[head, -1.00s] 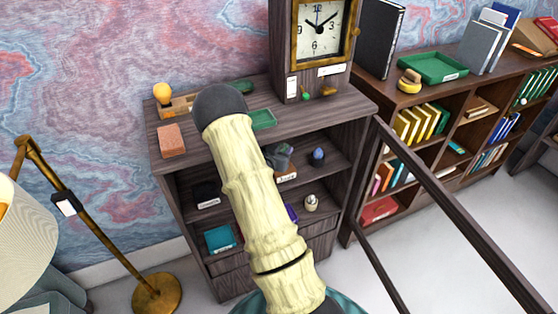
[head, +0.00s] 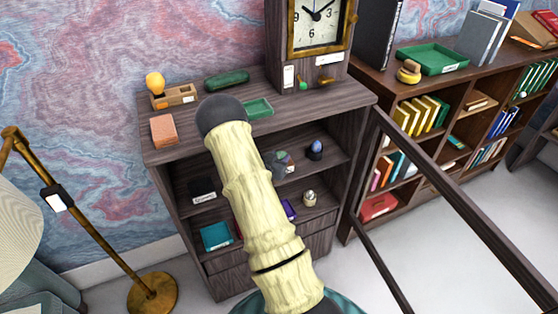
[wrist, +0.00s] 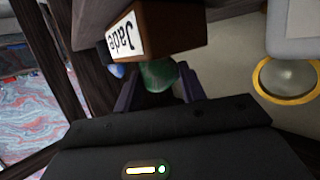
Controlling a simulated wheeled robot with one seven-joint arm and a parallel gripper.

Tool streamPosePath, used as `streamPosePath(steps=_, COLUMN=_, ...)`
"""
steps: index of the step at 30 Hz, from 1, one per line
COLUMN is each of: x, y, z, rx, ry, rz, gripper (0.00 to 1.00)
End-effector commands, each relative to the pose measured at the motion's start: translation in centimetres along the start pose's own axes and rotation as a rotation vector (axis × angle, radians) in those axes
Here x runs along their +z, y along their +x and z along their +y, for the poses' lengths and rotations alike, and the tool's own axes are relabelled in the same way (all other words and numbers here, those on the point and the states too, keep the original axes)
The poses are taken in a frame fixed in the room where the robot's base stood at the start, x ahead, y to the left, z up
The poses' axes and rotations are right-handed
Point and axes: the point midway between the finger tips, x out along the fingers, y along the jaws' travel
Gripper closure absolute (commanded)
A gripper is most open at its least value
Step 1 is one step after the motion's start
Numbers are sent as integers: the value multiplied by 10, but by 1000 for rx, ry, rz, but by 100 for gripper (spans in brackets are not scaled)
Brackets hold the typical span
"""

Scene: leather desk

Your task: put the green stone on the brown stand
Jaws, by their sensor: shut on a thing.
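The green stone (wrist: 158,76) is rounded and smooth, and sits between the fingers of my gripper (wrist: 157,82) in the wrist view. My gripper is shut on it. The brown stand (wrist: 172,30) is a block with a white label reading "Jade", right beside the stone. The stand's edge covers part of the stone in this view, and I cannot tell whether they touch. In the head view my arm covers much of the cabinet, and I cannot clearly make out the stone or the stand there.
A blue stone (head: 316,149) stands on the middle shelf of the dark wood cabinet (head: 345,115). A pale egg-shaped thing (head: 310,198) is below it. An open glass-like door frame (head: 450,205) juts out at the right. A clock (head: 318,22) stands on top.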

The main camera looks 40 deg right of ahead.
Motion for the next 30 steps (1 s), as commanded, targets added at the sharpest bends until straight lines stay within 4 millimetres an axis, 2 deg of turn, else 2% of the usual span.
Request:
streamPosePath(steps=9, x=2, y=0, z=-1, rx=-1, ry=0, rz=1, gripper=84)
streamPosePath(steps=10, x=1, y=0, z=-1, rx=-1, ry=0, rz=1, gripper=56)
streamPosePath(steps=13, x=1, y=1, z=1, rx=3, ry=1, rz=1, gripper=38)
streamPosePath(steps=25, x=-4, y=0, z=3, rx=5, ry=2, rz=1, gripper=38)
streamPosePath(steps=30, x=-1, y=-23, z=0, rx=0, ry=0, rz=1, gripper=38)
